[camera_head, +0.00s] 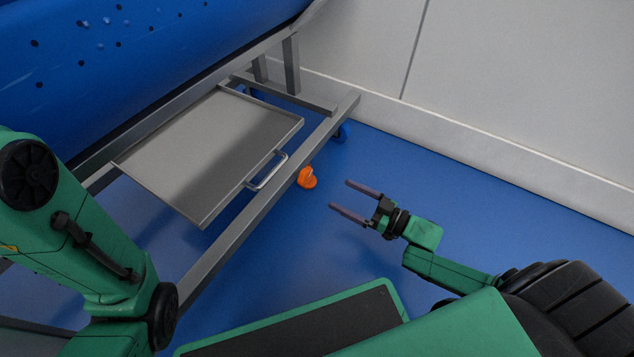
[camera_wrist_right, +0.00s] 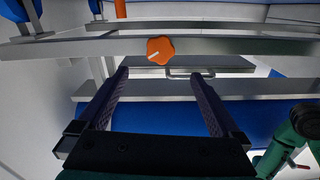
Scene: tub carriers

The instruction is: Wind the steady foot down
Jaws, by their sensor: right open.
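The orange lobed knob (camera_head: 307,177) of the steady foot shows just outside the grey frame rail, low beside the blue floor. In the right wrist view the knob (camera_wrist_right: 160,49) carries a pale line and sits against the rail, ahead of the fingers. My right gripper (camera_head: 339,194) is open and empty, a short gap to the right of the knob. In its wrist view the fingers (camera_wrist_right: 159,73) are spread wide on both sides of the knob's line. The foot's lower end cannot be made out. My left arm shows, but its gripper is out of view.
A metal tray (camera_head: 205,150) with a bar handle (camera_head: 268,170) lies inside the frame, beside the knob. A grey rail (camera_head: 240,222) runs along it. A blue tub (camera_head: 120,60) is above. The blue floor (camera_head: 480,180) is clear towards the white wall (camera_head: 520,80).

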